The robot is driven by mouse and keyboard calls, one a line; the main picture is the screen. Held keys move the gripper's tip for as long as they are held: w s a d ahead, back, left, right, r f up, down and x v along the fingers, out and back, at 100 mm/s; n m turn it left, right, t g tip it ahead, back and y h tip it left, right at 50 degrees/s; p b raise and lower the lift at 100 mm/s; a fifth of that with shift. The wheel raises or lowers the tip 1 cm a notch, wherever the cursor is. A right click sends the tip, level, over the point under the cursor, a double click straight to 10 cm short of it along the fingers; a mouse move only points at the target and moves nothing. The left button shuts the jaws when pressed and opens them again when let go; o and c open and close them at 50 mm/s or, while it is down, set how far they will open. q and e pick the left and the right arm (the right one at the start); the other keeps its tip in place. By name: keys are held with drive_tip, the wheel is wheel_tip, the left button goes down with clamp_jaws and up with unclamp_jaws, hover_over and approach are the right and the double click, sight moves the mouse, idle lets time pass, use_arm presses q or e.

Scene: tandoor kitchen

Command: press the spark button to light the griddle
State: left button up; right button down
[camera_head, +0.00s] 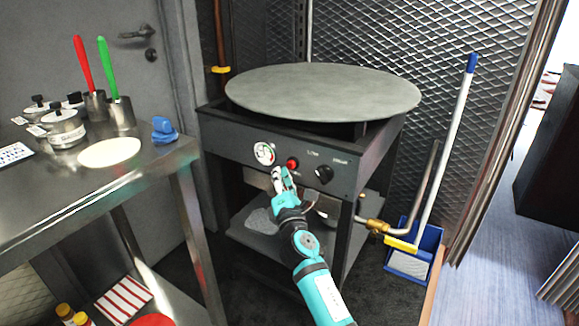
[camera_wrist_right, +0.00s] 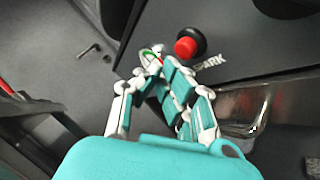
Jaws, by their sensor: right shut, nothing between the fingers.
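The griddle (camera_head: 325,92) is a wide round grey plate on a dark metal stand with a front control panel (camera_head: 240,149). The red spark button (camera_head: 293,162) sits on that panel between a round gauge (camera_head: 264,153) and a black knob (camera_head: 324,174). My right gripper (camera_head: 281,172) is shut and empty, just below and left of the button in the head view. In the right wrist view the red button (camera_wrist_right: 187,47) has a black collar and the label SPARK beside it. The gripper fingertips (camera_wrist_right: 152,55) are close to the button; a small gap shows between them. My left gripper is not in view.
A steel table (camera_head: 60,187) stands at left with pots, red and green handled tools, a blue cloth (camera_head: 164,130) and flatbread (camera_head: 109,152). A brass valve pipe (camera_head: 377,226) and a broom in a blue dustpan (camera_head: 414,262) are right of the stand.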

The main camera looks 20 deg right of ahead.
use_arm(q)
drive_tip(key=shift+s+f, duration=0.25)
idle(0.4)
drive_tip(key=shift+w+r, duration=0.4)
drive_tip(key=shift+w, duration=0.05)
use_arm(e)
drive_tip(key=shift+w+d, duration=0.25)
drive_tip(key=shift+d, duration=0.1)
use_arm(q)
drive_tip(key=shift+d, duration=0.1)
use_arm(e)
drive_tip(key=shift+w+d, duration=0.25)
drive_tip(key=shift+d, duration=0.05)
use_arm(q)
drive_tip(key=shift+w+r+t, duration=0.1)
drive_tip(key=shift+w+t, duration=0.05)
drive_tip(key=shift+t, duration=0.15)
use_arm(e)
drive_tip(key=shift+w+d, duration=0.1)
idle(0.3)
